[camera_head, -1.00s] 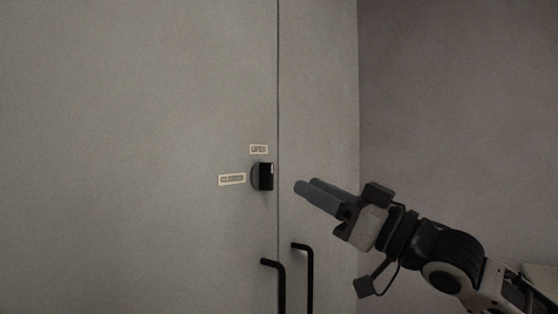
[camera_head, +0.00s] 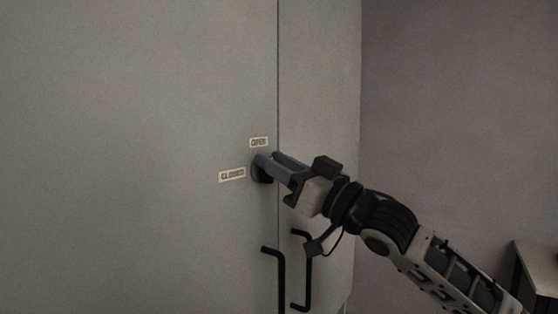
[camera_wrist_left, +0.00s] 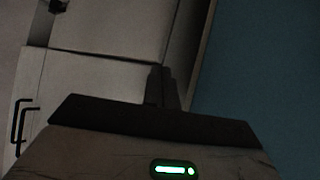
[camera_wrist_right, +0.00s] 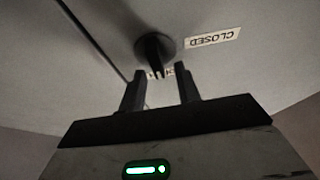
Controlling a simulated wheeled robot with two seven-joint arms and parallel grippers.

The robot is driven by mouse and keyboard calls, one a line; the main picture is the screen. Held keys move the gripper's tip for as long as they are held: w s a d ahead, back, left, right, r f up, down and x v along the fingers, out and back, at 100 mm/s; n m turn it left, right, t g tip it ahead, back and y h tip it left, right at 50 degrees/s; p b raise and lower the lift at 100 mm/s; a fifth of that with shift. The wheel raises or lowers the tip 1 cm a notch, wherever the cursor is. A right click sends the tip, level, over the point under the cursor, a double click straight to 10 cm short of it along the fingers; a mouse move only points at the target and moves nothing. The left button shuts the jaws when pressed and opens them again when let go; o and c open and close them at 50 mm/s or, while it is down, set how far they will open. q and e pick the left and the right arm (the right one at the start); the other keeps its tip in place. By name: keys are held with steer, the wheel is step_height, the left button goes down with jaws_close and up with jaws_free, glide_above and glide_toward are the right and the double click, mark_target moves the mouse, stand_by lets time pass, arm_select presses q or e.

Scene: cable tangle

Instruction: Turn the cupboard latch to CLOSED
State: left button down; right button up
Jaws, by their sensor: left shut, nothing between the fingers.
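The black cupboard latch (camera_wrist_right: 155,48) is a round knob with a raised bar. In the right wrist view the bar points toward the OPEN label (camera_head: 259,142), away from the CLOSED label (camera_head: 232,175). My right gripper (camera_head: 266,160) is at the latch and covers much of it in the head view. In the right wrist view its fingers (camera_wrist_right: 158,75) are spread, with the bar's end in line with the gap; whether they touch it I cannot tell. My left gripper (camera_wrist_left: 160,85) is shut and empty, seen only in its wrist view, away from the latch.
The door seam (camera_head: 278,80) runs just right of the latch. A small table (camera_head: 540,268) stands at lower right. The door face left of the labels is clear.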

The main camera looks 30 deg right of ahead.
jaws_close()
